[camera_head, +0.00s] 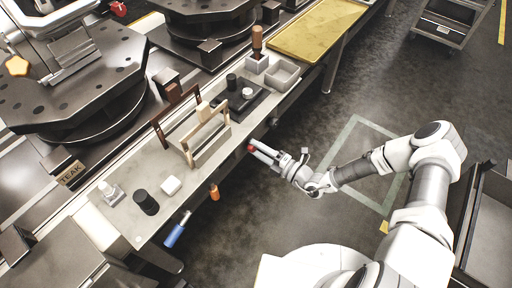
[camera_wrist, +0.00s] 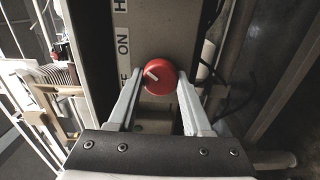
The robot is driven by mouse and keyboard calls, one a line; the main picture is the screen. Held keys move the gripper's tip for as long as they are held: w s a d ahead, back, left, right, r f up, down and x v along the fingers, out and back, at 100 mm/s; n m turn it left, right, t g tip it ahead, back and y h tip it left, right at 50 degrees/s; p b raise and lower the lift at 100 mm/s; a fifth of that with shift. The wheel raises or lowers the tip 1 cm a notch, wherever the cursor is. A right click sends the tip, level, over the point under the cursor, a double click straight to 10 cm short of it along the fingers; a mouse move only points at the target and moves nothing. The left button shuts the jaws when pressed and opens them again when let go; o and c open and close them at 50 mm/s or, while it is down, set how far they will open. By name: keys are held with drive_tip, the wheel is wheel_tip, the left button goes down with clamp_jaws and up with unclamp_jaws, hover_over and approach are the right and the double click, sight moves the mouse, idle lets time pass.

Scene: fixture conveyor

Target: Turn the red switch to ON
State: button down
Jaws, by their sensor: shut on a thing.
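The red switch (camera_wrist: 160,77) is a round knob with a short white mark slanting toward the upper left in the wrist view. It sits on a grey panel (camera_wrist: 165,30). White labels run down the panel's left side: "ON" (camera_wrist: 123,42), part of an "H" above it, and a lower one ending in "F", partly hidden by a finger. My gripper (camera_wrist: 158,80) has a fingertip on each side of the knob and is shut on it. In the head view the red switch (camera_head: 251,148) shows at the bench's front edge, at the tips of my gripper (camera_head: 262,150).
The bench top (camera_head: 107,217) carries a wooden-handled frame (camera_head: 190,155), a black cylinder (camera_head: 146,202) and a white block (camera_head: 171,185). A blue-handled tool (camera_head: 176,232) and an orange one (camera_head: 214,192) hang at its front. A cart (camera_head: 445,22) stands at upper right. Dark cables (camera_wrist: 212,80) lie right of the panel.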

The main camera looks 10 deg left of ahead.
drive_tip(key=shift+s+m, duration=0.1)
drive_tip(key=shift+m, duration=0.3)
drive_tip(key=shift+c, duration=1.6)
unclamp_jaws()
drive_tip(key=shift+d, duration=0.1)
drive_tip(key=p+v, duration=0.1)
drive_tip(key=v, duration=1.6)
drive_tip(key=shift+p, duration=0.4)
drive_tip(key=shift+s+d, duration=0.1)
